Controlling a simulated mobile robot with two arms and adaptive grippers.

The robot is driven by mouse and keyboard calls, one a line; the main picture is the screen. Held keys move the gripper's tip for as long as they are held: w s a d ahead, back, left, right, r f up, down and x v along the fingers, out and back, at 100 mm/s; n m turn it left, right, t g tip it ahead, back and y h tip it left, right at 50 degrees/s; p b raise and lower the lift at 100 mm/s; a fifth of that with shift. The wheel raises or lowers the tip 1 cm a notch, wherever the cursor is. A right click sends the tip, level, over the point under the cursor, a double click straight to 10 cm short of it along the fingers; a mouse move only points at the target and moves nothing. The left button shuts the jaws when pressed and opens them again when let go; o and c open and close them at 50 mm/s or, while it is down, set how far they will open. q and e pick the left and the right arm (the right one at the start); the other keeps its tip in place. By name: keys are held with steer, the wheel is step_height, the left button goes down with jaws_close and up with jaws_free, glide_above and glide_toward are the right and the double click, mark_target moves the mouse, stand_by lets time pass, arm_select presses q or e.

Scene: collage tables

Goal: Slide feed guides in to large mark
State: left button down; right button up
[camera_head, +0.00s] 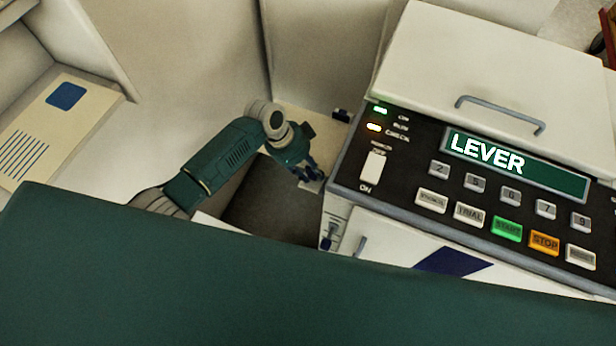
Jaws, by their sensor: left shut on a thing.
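My left gripper (311,175) reaches in from the left, at the left side of a large white and black machine (480,60). Its dark fingers are shut on a small part low beside the machine, which looks like a feed guide. The fingers hide most of that part. A small light grey piece (313,186) shows just under the fingertips. I cannot make out the large mark or a second guide. My right gripper is not in view.
The machine's display (515,165) reads LEVER, above number keys and a green START button (507,229) and orange STOP button (545,243). A dark recessed surface (262,205) lies below my left arm.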

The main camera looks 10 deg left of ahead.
arm_select(q)
steer(key=shift+s+f, duration=0.1)
steer(key=shift+s, duration=0.05)
steer(key=c, duration=1.5)
jaws_free()
steer(key=shift+c, duration=0.2)
steer(key=shift+a+r, duration=0.1)
steer(key=shift+r, duration=0.3)
steer(key=w+v, duration=0.1)
steer(key=v, duration=1)
steer(key=shift+s, duration=0.5)
